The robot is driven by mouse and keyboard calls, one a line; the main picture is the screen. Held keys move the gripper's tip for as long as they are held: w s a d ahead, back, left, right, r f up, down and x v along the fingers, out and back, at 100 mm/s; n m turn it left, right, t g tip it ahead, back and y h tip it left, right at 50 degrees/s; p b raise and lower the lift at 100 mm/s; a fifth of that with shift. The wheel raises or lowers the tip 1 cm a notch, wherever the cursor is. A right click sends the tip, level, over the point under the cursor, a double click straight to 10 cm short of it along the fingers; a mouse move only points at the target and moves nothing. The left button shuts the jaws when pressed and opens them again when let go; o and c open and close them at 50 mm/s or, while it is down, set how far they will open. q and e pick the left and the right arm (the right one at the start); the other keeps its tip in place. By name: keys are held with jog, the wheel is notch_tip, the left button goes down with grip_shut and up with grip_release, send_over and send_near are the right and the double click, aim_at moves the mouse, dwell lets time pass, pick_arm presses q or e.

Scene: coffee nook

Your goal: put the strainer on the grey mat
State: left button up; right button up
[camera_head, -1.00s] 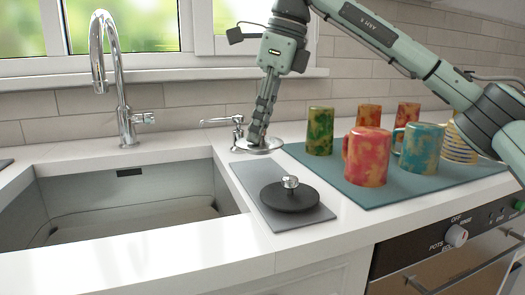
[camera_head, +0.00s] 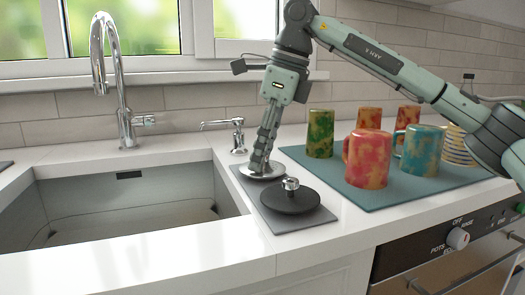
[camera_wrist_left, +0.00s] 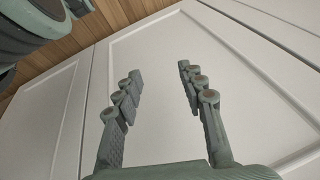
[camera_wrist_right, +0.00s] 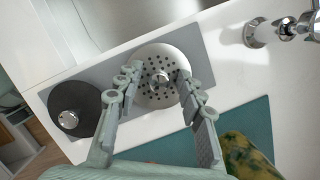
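The strainer (camera_wrist_right: 150,95), a round silver disc with small holes and a centre knob, lies flat on the far half of the grey mat (camera_wrist_right: 203,60). In the head view the strainer (camera_head: 272,174) is partly hidden by my right gripper (camera_head: 262,168), which points down over it. In the right wrist view the fingers of this gripper (camera_wrist_right: 158,76) stand apart on both sides of the knob, with visible gaps. The near part of the mat (camera_head: 290,226) bears a black stopper. My left gripper (camera_wrist_left: 155,80) is open and empty, facing a white cabinet door.
The black stopper (camera_head: 290,198) sits close in front of the strainer. A teal mat (camera_head: 375,197) with several mugs is on the right, a green mug (camera_head: 320,134) nearest my gripper. The sink (camera_head: 125,205) is on the left; a soap dispenser (camera_head: 238,135) stands behind.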

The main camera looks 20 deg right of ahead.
aim_at(279, 169)
jog(key=shift+r, duration=0.25)
pick_arm(q)
jog(key=x, duration=0.1)
jog(key=p+x, duration=0.1)
jog(key=x, duration=0.1)
jog(key=shift+w+d+f, duration=0.15)
jog(key=shift+d+f, duration=0.15)
pick_arm(e)
jog(key=v, duration=1.1)
jog(key=shift+r, duration=0.35)
jog(key=shift+s, duration=0.1)
